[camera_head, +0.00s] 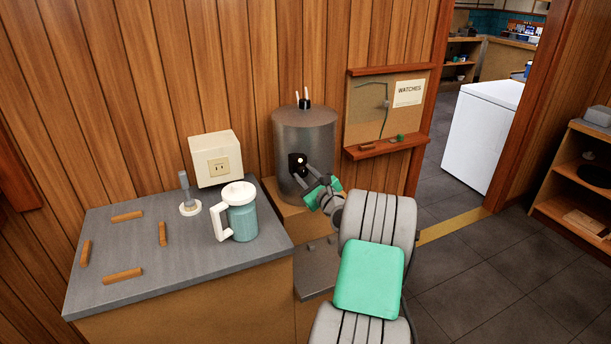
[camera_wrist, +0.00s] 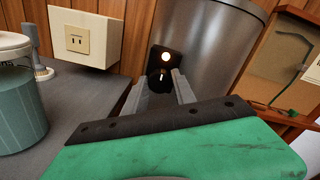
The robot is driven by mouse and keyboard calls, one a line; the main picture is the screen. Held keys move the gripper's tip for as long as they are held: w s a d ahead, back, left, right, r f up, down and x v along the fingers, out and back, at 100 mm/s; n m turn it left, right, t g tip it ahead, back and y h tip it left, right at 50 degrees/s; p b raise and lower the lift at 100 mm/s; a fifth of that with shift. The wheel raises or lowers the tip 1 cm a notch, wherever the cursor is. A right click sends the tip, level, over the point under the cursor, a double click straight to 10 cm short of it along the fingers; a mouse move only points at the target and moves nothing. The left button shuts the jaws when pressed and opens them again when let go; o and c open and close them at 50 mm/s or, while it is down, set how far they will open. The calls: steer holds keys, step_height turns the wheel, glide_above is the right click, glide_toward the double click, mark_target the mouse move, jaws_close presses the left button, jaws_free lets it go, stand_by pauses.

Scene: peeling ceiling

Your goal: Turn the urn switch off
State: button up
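The urn (camera_head: 305,130) is a grey metal cylinder standing against the wood wall, right of the counter. Its black switch panel (camera_head: 297,163) faces me with a bright round light on it. In the wrist view the panel (camera_wrist: 154,62) shows the lit light above a dark knob with a pale mark. My gripper (camera_head: 308,177) is at the front of the urn, just in front of the panel. In the wrist view its two fingers (camera_wrist: 160,84) are apart on either side of the panel's lower part. I cannot tell whether they touch the knob.
A grey counter (camera_head: 190,262) at left holds a teal jug (camera_head: 242,217) with a white handle, several brown sticks and a small upright fitting (camera_head: 188,195). A white outlet box (camera_head: 216,159) is on the wall. A notice board with a shelf (camera_head: 384,148) hangs right of the urn.

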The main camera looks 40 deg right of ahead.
jaws_close()
steer(key=shift+n+b, duration=0.3)
steer(key=shift+f+n+b, duration=0.15)
steer(key=shift+n+b, duration=0.9)
steer(key=shift+n, duration=0.15)
steer(key=n+b, duration=0.4)
steer(key=shift+a+g, duration=0.1)
steer(key=shift+g, duration=0.2)
steer(key=n+b, duration=0.6)
steer(key=shift+f+n+h+b, duration=0.15)
steer(key=shift+n+h+b, duration=0.15)
steer(key=n+b, duration=0.3)
steer(key=b, duration=0.1)
steer(key=shift+n, duration=0.4)
steer(key=shift+r, duration=0.25)
